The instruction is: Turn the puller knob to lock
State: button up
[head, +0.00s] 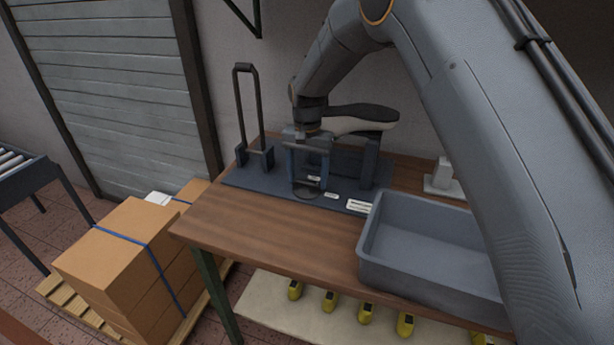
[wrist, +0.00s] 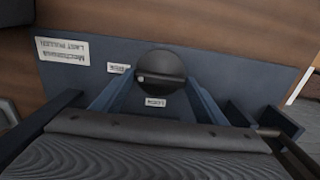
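The puller knob (wrist: 161,66) is a dark round disc with a raised bar across it, on the blue-grey base plate (wrist: 225,70). In the wrist view the bar lies nearly level, with a small pale mark at its left end. A LOCK label (wrist: 155,101) lies below the knob, and another small label (wrist: 118,68) lies to its left. My gripper (head: 308,184) points down over the knob, seen dark in the head view (head: 305,194). Its fingers are apart, one on each side of the knob in the wrist view (wrist: 160,88). Contact with the knob cannot be told.
An upright black handle (head: 246,110) stands at left. A grey bin (head: 430,245) occupies the bench's right front. The wooden bench (head: 260,225) is clear at front left. Cardboard boxes (head: 125,250) stand beside it.

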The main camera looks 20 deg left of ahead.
jog(key=shift+n, duration=0.3)
jog(key=n+b, duration=0.2)
jog(key=n, duration=0.2)
jog(key=n+b, duration=0.1)
jog(key=n, duration=0.4)
jog(key=n+b, duration=0.1)
jog(key=n, duration=0.3)
jog(key=shift+n+b, duration=0.5)
jog(key=shift+n, duration=1.7)
jog(key=shift+r, duration=0.1)
jog(key=o, duration=1.1)
jog(key=shift+c, duration=0.2)
